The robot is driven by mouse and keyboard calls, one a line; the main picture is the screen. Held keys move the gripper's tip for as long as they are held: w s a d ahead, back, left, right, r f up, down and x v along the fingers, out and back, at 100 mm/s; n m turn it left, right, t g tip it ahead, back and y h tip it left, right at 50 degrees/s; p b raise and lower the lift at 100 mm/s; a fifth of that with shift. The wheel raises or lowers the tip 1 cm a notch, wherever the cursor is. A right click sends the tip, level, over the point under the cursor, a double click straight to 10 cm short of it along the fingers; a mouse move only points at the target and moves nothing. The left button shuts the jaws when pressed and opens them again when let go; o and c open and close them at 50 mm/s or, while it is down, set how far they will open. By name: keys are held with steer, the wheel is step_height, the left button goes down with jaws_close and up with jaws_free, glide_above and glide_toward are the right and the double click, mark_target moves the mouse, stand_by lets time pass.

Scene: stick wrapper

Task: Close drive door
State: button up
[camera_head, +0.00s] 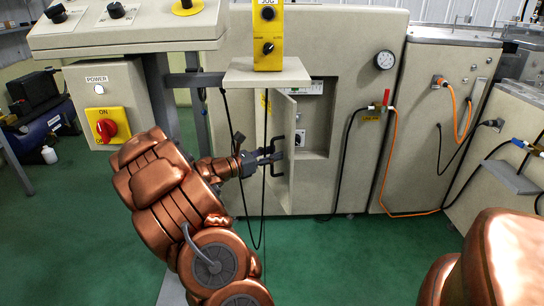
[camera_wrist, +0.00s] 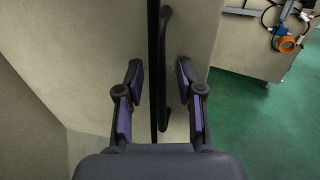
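The drive door (camera_head: 284,160) is a beige panel that stands open, swung out from the recessed drive compartment (camera_head: 316,120) in the machine's front. Its dark bar handle (camera_head: 279,158) is on the door's face. My gripper (camera_head: 272,158) is at the handle. In the wrist view my gripper (camera_wrist: 160,88) is open, with a finger on each side of the black handle (camera_wrist: 166,70). A thin dark vertical strip, which looks like a hanging cable, also runs between the fingers. I cannot tell whether any finger touches the handle.
A yellow jog box (camera_head: 268,38) sits on a small shelf (camera_head: 266,76) above my gripper, with black cables (camera_head: 229,150) hanging down near my wrist. A power box (camera_head: 106,105) with a red knob stands left. Hoses (camera_head: 384,160) run along the machine to the right. The green floor in front is clear.

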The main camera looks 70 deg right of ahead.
jaws_close()
stand_by(0.3)
stand_by(0.5)
